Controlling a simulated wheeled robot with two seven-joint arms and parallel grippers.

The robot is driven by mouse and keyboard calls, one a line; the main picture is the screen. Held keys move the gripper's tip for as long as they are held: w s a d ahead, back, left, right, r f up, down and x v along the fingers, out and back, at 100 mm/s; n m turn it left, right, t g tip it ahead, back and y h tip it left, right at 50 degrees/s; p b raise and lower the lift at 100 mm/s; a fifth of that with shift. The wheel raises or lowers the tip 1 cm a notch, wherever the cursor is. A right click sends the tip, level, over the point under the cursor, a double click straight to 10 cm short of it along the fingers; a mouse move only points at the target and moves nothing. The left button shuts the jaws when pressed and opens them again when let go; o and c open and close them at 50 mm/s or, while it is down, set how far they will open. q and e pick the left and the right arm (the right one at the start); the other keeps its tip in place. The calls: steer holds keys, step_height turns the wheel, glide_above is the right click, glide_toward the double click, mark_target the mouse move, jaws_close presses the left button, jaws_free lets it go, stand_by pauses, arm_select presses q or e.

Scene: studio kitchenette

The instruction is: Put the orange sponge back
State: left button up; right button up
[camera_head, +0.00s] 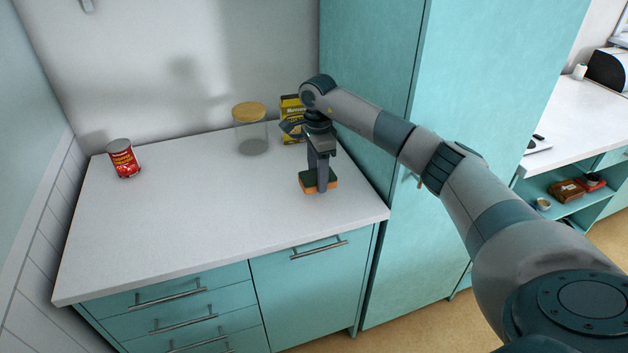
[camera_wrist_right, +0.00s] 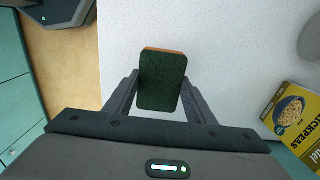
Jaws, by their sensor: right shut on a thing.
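The orange sponge (camera_head: 320,187) has a dark green top layer and an orange lower layer. It is at the right part of the white counter, close to its surface; I cannot tell whether it touches the counter. My right gripper (camera_head: 318,174) points down and is shut on the sponge. In the right wrist view the sponge (camera_wrist_right: 161,80) sits between the two fingers (camera_wrist_right: 160,97), its green face towards the camera and a thin orange edge at the far end. My left gripper is not in view.
A glass jar with a wooden lid (camera_head: 249,130) and a yellow chickpeas box (camera_head: 292,119) stand behind the gripper, near the wall. A red can (camera_head: 123,158) stands at the left. A tall teal cabinet (camera_head: 375,90) borders the counter on the right. The counter's middle (camera_head: 200,210) is clear.

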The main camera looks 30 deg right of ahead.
mark_target(314, 196)
steer(key=shift+w+a+f, duration=0.25)
steer(key=shift+w+f, duration=0.15)
steer(key=shift+w, duration=0.15)
steer(key=shift+f+p, duration=0.5)
steer(key=shift+p, duration=0.05)
step_height(314, 196, down, 2)
steer(key=shift+f+p, duration=0.1)
steer(key=shift+p, duration=0.5)
steer(key=shift+f, duration=0.4)
